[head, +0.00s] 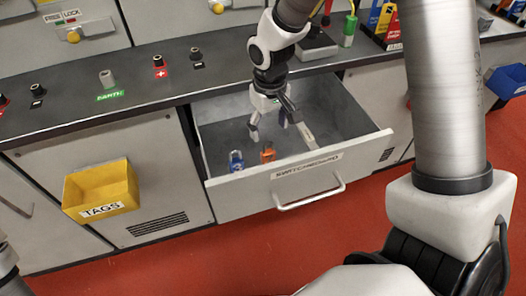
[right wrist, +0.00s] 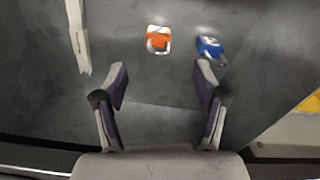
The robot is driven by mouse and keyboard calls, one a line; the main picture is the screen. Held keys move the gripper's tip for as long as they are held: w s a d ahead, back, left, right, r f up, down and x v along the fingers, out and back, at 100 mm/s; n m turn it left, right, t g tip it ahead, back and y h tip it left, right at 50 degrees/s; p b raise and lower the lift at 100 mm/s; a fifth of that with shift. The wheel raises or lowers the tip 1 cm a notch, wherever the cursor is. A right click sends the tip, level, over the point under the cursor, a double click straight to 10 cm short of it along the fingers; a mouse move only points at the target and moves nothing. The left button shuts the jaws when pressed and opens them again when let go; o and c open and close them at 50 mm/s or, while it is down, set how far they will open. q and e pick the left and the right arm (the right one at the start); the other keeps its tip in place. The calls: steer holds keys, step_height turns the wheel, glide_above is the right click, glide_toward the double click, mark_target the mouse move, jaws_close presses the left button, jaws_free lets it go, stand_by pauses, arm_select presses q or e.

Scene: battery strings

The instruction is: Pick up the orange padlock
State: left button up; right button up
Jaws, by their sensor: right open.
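The orange padlock (head: 267,154) lies in the open drawer (head: 224,106), near its front wall. In the right wrist view the orange padlock (right wrist: 158,39) is on the drawer floor, ahead of the fingertips and roughly midway between them. A blue padlock (head: 236,161) lies beside it; it also shows in the right wrist view (right wrist: 210,48), to the right. My right gripper (head: 277,130) is open and empty, inside the drawer space above the orange padlock and apart from it. My left gripper is not in view.
A pale bar-like object (head: 306,134) lies in the drawer to the right of the padlocks; it shows at upper left in the right wrist view (right wrist: 79,38). The drawer walls surround the gripper. A yellow TAGS bin (head: 97,191) hangs on the cabinet to the left.

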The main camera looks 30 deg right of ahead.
mark_target(269, 152)
step_height(269, 152, down, 4)
steer(key=shift+w+r+b, duration=0.1)
steer(key=shift+r+b, duration=0.1)
steer(key=shift+b, duration=0.8)
steer(key=shift+w+f, duration=0.1)
steer(key=shift+f, duration=0.15)
step_height(269, 152, down, 7)
steer(key=shift+d+f+b, duration=0.1)
steer(key=shift+b, duration=0.75)
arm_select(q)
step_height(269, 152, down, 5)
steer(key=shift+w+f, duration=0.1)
arm_select(e)
steer(key=c, duration=1.2)
